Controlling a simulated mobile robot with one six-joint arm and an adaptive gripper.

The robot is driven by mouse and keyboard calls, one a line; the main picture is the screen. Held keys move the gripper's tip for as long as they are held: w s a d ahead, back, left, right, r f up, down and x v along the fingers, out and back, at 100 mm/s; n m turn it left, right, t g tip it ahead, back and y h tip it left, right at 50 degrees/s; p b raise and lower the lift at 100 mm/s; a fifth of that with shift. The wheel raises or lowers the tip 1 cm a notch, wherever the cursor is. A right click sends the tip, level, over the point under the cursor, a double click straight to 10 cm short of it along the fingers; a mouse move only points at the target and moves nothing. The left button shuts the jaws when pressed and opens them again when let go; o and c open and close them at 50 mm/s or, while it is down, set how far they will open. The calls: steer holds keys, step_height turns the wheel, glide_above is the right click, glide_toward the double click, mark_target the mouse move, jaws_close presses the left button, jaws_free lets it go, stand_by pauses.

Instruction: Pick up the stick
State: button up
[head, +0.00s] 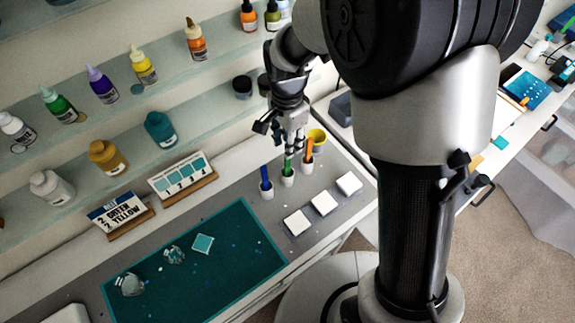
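Three sticks stand upright in small white holders on the grey bench: a blue one (264,175), a green one (287,165) and an orange one (308,153). My gripper (292,149) points down right over the green stick, with its fingers close to that stick's top. The fingers are small and partly overlap in this view, so I cannot tell whether they touch the stick or how far they are open. The green stick's lower end is inside its holder (287,181).
Three white square pieces (323,203) lie in front of the sticks. A yellow cup (317,138) stands just behind. A teal mat (235,265) holds a teal tile (203,243) and clear glass-like pieces. A mix card (120,212) leans by the wall, below shelves of bottles.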

glide_above(288, 166)
steer(key=f, duration=0.2)
steer(key=w+f, duration=0.1)
steer(key=f, duration=0.1)
steer(key=shift+b, duration=0.35)
steer(key=f, duration=0.1)
steer(key=f+b, duration=0.1)
steer(key=f, duration=0.3)
steer(key=shift+s, duration=0.3)
jaws_close()
